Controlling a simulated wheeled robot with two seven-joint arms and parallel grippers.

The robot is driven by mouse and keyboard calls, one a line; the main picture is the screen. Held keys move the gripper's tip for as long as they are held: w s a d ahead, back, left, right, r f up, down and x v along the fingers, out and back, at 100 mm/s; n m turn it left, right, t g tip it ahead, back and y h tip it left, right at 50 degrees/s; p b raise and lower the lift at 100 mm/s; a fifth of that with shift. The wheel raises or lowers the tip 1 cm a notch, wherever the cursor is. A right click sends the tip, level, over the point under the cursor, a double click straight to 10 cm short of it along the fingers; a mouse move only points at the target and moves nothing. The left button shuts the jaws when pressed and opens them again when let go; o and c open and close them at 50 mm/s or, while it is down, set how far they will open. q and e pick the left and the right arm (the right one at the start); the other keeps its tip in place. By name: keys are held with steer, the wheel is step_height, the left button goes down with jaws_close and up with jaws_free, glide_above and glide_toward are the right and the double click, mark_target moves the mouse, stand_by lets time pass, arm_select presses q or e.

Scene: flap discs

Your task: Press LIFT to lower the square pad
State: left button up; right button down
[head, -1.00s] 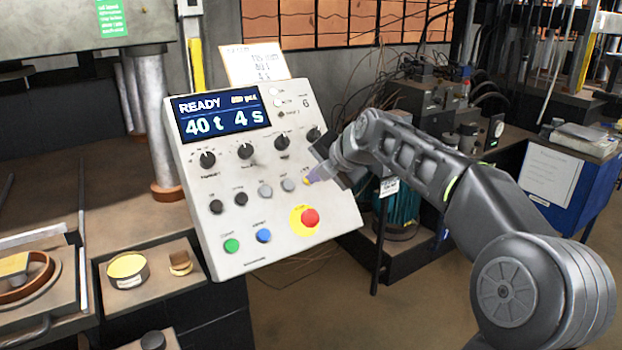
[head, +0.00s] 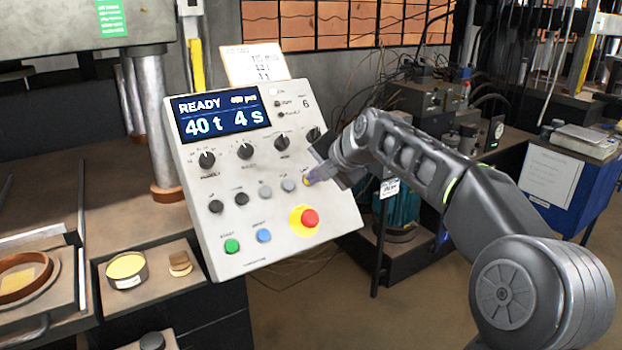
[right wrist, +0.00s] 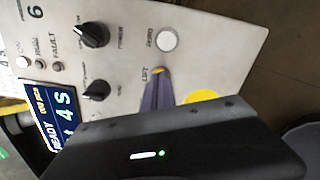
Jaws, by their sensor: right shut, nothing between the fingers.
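The grey control panel (head: 250,205) stands tilted in the middle of the head view, its screen reading READY, 40 t, 4 s. The yellow LIFT button (head: 306,182) is at the right end of the button row. It also shows in the right wrist view (right wrist: 158,70), mostly covered by my fingertips. My right gripper (head: 313,178) is shut and empty, its tips at the LIFT button; whether they touch it I cannot tell. My left gripper is not in view.
A red stop button (head: 309,217) on a yellow disc sits just below LIFT. Green (head: 232,246) and blue (head: 263,235) buttons are lower left. A white button (right wrist: 167,40) marked ZERO is close to LIFT. A round tin (head: 127,270) stands beside the ring.

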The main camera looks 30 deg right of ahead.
steer(key=v, duration=0.8)
steer(key=shift+b, duration=0.35)
stand_by(0.4)
